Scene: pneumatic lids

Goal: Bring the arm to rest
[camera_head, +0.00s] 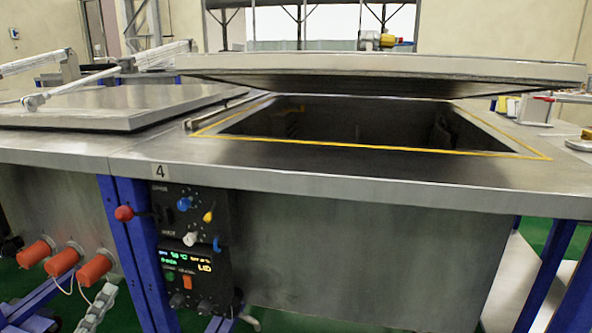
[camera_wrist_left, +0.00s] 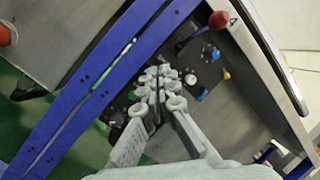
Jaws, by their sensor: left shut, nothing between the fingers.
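My left gripper (camera_head: 110,289) is pale grey and shows low at the left in the head view. It lies left of the blue leg and below the orange plugs, pointing up and to the right. In the left wrist view its fingers (camera_wrist_left: 155,80) are closed together with nothing between them. Behind them is the black control panel (camera_head: 205,218) with coloured knobs and a lit display. From these views I cannot tell the exact gap to the panel. The rest of the left arm is out of the head view. My right gripper is in neither view.
A large metal lid (camera_head: 400,67) is raised and tilted over an open tank with a yellow-edged rim (camera_head: 370,149). A second lid (camera_head: 110,104) lies flat at the left. A red ball knob (camera_head: 124,213) and orange plugs (camera_head: 62,262) stick out from the front.

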